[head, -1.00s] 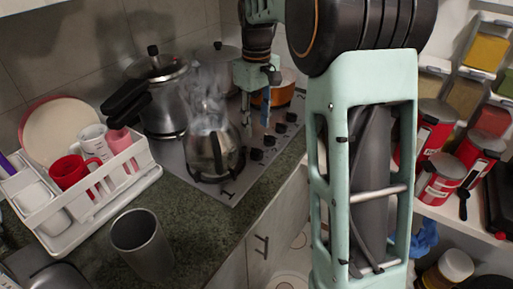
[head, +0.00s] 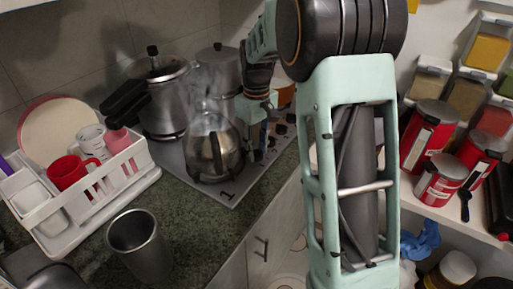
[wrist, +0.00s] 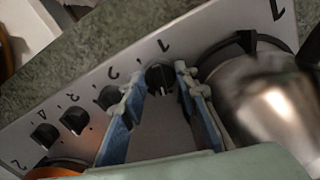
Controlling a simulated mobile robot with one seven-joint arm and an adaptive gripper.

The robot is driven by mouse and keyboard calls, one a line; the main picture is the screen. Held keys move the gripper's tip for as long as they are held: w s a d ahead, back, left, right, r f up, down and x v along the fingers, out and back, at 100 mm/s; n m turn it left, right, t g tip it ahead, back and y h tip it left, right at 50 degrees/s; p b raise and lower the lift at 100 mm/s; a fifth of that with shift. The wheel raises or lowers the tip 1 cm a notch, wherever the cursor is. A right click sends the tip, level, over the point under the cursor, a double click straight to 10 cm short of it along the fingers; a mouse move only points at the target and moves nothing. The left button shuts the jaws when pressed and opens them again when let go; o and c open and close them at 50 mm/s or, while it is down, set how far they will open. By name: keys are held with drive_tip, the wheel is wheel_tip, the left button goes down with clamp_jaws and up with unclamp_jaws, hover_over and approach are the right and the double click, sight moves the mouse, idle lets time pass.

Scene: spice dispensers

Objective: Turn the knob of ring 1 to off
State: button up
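The black knob (wrist: 160,78) marked 1 is on the front strip of the grey cooktop (wrist: 205,50) in the wrist view. A light mark shows on its face. My gripper (wrist: 157,80) is open, with its blue-padded fingers on either side of this knob; I cannot tell whether they touch it. In the head view my gripper (head: 254,133) is low over the knob row and hides part of it. Ring 1, by the corner number, lies under a steaming glass-and-metal pot (head: 214,152), which also shows in the wrist view (wrist: 265,100).
Several more knobs (wrist: 75,121) run to the left in the wrist view. An orange pot (wrist: 60,170) is at lower left. In the head view, a large metal pot (head: 162,100) stands behind, with a dish rack (head: 95,205) and grey cup (head: 139,245) left.

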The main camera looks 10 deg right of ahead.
sight(257, 150)
drive_tip(key=c, duration=0.5)
drive_tip(key=shift+n+p, duration=0.5)
drive_tip(key=shift+n, duration=1)
drive_tip(key=o, duration=0.9)
drive_tip(key=shift+c, duration=0.2)
wheel_tip(257, 150, up, 12)
